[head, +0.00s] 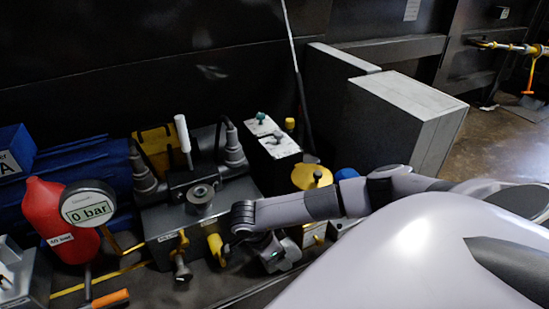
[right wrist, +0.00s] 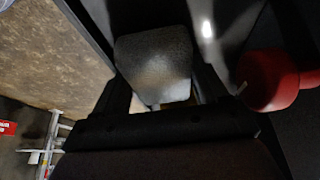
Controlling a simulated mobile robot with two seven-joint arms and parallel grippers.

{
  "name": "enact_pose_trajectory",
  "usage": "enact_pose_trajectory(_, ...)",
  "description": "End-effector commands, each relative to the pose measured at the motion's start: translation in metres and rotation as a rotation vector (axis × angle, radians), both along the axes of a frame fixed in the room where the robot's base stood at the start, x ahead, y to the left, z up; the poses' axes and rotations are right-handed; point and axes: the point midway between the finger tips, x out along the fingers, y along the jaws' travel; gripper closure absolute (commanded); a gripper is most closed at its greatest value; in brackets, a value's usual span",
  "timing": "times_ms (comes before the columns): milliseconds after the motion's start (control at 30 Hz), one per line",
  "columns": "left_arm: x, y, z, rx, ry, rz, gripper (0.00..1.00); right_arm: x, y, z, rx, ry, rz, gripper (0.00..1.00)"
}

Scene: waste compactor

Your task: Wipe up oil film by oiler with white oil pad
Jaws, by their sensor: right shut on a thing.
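In the right wrist view, my right gripper (right wrist: 160,90) is shut on a pale grey-white pad (right wrist: 154,62), which sits between its two dark fingers. In the head view, my right arm comes in from the right and its gripper (head: 279,254) points down beside the grey valve block; its fingertips and the pad are hidden there. A yellow round-topped can (head: 312,175), possibly the oiler, stands behind my right arm. I cannot make out the oil film clearly in either view. My left gripper is not in view.
A red bottle (head: 58,215) and a gauge reading 0 bar (head: 88,205) stand at left. The grey valve block (head: 165,222) has upright levers. A large grey box (head: 395,130) stands behind my arm. A red rounded thing (right wrist: 268,80) is right of the pad.

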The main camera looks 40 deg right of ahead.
Motion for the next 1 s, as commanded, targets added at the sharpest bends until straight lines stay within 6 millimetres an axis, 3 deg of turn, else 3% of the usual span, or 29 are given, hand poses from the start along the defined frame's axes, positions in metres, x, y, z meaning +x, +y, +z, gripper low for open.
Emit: enact_pose_trajectory(1000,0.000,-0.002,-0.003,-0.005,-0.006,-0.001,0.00,0.011,0.036,-0.001,0.006,-0.001,0.002,0.51)
